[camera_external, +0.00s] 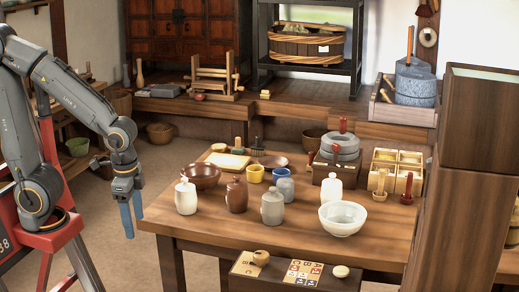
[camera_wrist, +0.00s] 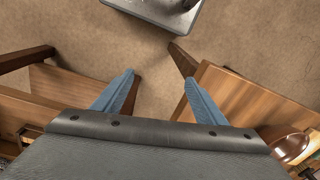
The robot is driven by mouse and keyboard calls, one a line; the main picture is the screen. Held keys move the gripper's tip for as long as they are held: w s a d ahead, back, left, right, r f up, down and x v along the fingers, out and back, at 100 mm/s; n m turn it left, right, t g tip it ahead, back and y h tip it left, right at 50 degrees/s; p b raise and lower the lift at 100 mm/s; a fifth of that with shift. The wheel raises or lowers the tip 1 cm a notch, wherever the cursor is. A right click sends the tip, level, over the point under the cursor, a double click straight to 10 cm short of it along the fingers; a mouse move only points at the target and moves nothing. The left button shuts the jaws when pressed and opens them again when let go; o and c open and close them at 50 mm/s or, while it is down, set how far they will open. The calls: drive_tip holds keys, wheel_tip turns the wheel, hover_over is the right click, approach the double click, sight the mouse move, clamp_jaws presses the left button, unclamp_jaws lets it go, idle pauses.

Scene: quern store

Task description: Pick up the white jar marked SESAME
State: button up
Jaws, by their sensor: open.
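Two white jars stand upright on the wooden table (camera_external: 190,228) in the external view. One white jar (camera_external: 186,198) is near the left edge, and another white jar (camera_external: 330,190) is right of centre behind a white bowl. No SESAME lettering can be read on either. A brown jar (camera_external: 236,196) and a grey jar (camera_external: 272,207) stand between them. My gripper (camera_external: 132,220) is open and empty, pointing down off the table's left edge, left of the nearer white jar. Its blue fingers also show spread apart in the wrist view (camera_wrist: 159,77), over the floor, with no jar between them.
A brown bowl (camera_external: 201,176), blue cup (camera_external: 285,188), yellow cup (camera_external: 254,173) and white bowl (camera_external: 342,217) crowd the table among the jars. A stone quern (camera_external: 340,147) stands behind. A tall wooden cabinet (camera_external: 455,220) blocks the right. The table's front left corner is bare.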

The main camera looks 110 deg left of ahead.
drive_tip(key=shift+o, duration=0.8)
